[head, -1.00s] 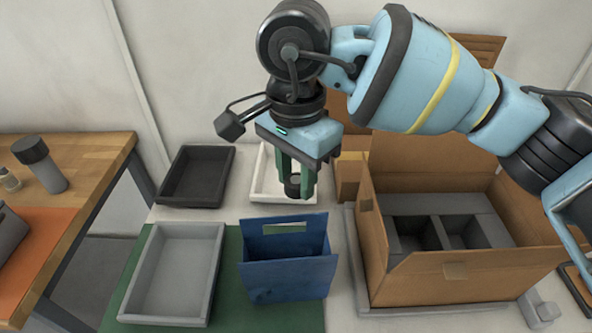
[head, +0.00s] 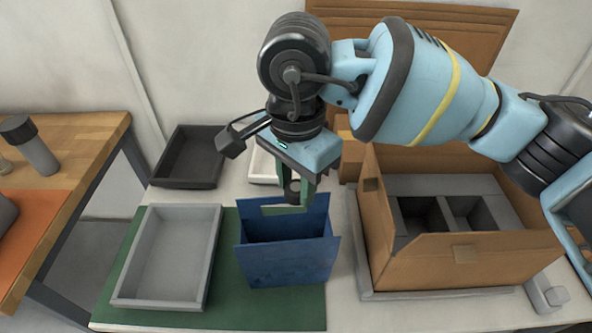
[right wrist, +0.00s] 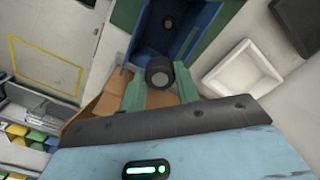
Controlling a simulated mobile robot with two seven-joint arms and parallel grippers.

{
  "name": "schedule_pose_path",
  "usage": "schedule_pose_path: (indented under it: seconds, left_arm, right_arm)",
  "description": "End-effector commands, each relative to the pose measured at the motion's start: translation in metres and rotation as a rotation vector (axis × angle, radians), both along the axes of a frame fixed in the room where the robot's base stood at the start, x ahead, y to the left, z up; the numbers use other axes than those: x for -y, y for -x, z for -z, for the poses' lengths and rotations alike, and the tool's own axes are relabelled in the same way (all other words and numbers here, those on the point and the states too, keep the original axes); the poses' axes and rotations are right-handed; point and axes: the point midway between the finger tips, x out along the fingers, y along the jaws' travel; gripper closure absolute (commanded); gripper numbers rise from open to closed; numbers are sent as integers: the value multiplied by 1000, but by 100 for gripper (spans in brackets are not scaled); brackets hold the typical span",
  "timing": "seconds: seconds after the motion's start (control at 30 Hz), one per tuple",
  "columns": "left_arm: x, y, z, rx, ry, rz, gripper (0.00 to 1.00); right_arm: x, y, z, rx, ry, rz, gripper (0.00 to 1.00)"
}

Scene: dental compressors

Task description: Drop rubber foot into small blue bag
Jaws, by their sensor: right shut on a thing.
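The rubber foot (head: 292,188) is a short black cylinder held between the green fingers of my right gripper (head: 293,186). It also shows in the right wrist view (right wrist: 158,74), with the fingers shut on its sides. The small blue bag (head: 287,262) stands upright with its top open on the green mat. My right gripper is just above the bag's rear panel, by the handle slot. In the right wrist view the bag (right wrist: 150,38) lies beyond the held foot, and a small dark round thing (right wrist: 168,22) shows inside it. My left gripper is not in view.
A grey tray (head: 123,290) stands left of the bag on the green mat (head: 230,305). A black tray (head: 190,160) and a partly hidden white tray (head: 261,166) are behind. An open cardboard box (head: 455,268) stands right of the bag.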

Motion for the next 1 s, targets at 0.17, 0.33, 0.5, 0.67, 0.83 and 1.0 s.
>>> schedule_pose_path:
  seconds: [0.17,0.33,0.5,0.67,0.83,1.0]
  left_arm:
    - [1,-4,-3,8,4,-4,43]
    - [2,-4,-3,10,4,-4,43]
    - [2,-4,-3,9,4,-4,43]
    - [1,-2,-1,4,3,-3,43]
    - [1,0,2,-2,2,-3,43]
    - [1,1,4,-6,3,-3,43]
  right_arm:
    - [0,0,-1,1,0,0,90]
    - [0,0,-1,1,0,0,50]
    - [0,0,-1,1,0,0,43]
    - [0,0,-2,1,0,0,43]
    - [0,-1,-15,4,1,0,43]
    - [0,0,-43,4,0,0,43]
